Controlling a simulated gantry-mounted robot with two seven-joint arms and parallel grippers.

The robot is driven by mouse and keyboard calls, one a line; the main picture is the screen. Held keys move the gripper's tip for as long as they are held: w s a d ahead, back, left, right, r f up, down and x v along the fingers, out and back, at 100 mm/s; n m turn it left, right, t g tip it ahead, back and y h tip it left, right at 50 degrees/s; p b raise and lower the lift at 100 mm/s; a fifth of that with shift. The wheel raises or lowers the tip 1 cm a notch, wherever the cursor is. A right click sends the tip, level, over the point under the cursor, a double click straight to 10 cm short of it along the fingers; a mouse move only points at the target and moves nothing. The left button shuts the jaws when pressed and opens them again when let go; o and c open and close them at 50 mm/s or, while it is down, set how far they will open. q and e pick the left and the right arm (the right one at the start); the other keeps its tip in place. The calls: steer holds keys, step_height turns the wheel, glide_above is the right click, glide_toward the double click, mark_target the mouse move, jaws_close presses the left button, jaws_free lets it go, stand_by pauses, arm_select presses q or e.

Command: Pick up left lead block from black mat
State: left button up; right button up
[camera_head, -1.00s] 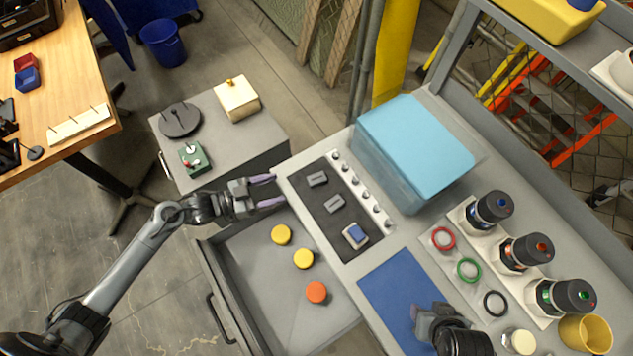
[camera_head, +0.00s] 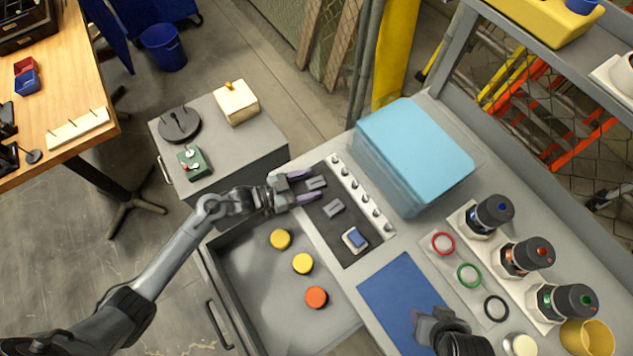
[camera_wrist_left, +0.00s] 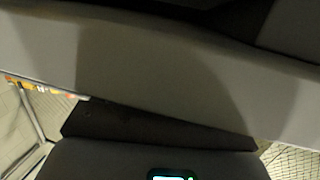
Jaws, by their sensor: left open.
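The black mat (camera_head: 349,253) lies on the grey bench top. The left lead block (camera_head: 316,182), small and grey, sits at its far end, and a second grey block (camera_head: 333,208) is nearer. My left gripper (camera_head: 314,184) is open over the mat's far left edge, its purple-tipped fingers on either side of the left block. I cannot tell whether they touch it. The left wrist view shows close grey and dark surfaces; no block can be made out there. My right gripper (camera_head: 432,320) is above the blue mat; its jaw state is unclear.
A blue-and-white block (camera_head: 355,238) sits at the mat's near end. A row of pegs on a white strip (camera_head: 361,195) borders its right side, with a blue-lidded tank (camera_head: 415,150) beyond. An open drawer (camera_head: 262,290) holds yellow and orange discs.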

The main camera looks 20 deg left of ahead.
arm_select(q)
steer(key=shift+w+d, duration=0.15)
steer(key=shift+c, duration=0.5)
jaws_close()
arm_select(e)
steer(key=shift+d, duration=0.1)
arm_select(q)
steer(key=shift+r, duration=0.1)
